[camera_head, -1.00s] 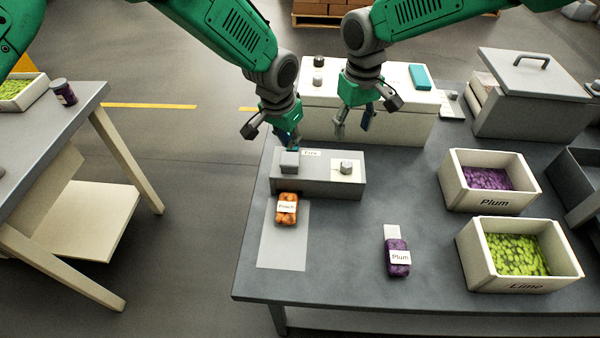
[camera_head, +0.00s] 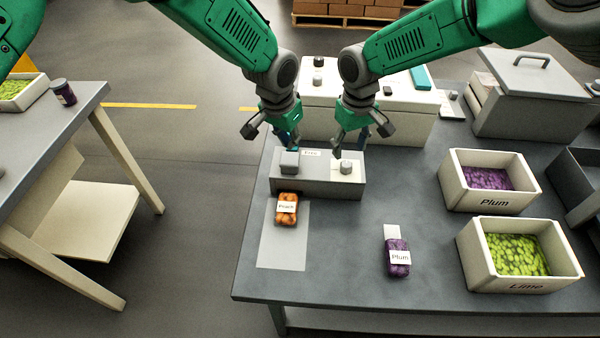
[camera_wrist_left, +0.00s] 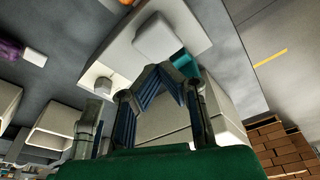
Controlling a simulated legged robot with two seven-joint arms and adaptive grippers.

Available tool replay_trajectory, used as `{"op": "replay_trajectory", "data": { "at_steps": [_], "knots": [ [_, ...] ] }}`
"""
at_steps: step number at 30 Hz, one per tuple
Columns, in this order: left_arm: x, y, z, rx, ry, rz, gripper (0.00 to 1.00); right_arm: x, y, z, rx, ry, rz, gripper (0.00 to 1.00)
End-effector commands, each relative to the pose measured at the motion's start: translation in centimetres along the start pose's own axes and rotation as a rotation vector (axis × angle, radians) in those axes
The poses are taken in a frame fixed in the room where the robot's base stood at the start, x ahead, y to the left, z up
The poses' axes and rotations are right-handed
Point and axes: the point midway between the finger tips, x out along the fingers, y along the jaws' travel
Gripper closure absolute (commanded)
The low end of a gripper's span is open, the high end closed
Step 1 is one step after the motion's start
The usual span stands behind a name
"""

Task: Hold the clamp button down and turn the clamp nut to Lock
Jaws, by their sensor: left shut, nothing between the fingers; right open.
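The clamp is a low grey box (camera_head: 318,186) near the table's back left edge. Its block-like button (camera_head: 289,162) stands at the left of the top; it also shows in the left wrist view (camera_wrist_left: 156,40). The small nut (camera_head: 346,167) sits on a white plate at the right. My left gripper (camera_head: 293,147) is shut and empty, its fingertips at the back of the button; I cannot tell whether they press it. My right gripper (camera_head: 356,152) is open just above and behind the nut, its fingers partly hiding the space around it.
A peach pouch (camera_head: 287,208) lies on a grey mat (camera_head: 283,250) in front of the clamp. A plum pouch (camera_head: 397,258) lies to its right. Bins of plum (camera_head: 475,204) and lime (camera_head: 485,284) candy stand right. A white case (camera_head: 410,128) stands behind the clamp.

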Motion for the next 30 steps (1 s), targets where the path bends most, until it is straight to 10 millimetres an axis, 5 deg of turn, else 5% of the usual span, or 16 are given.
{"op": "replay_trajectory", "data": {
  "at_steps": [30],
  "knots": [
    [2.2,0.0,0.5,0.000,-0.001,0.000,1.00,0.0,0.0,0.0,0.000,0.000,0.000,0.53]
  ]
}}
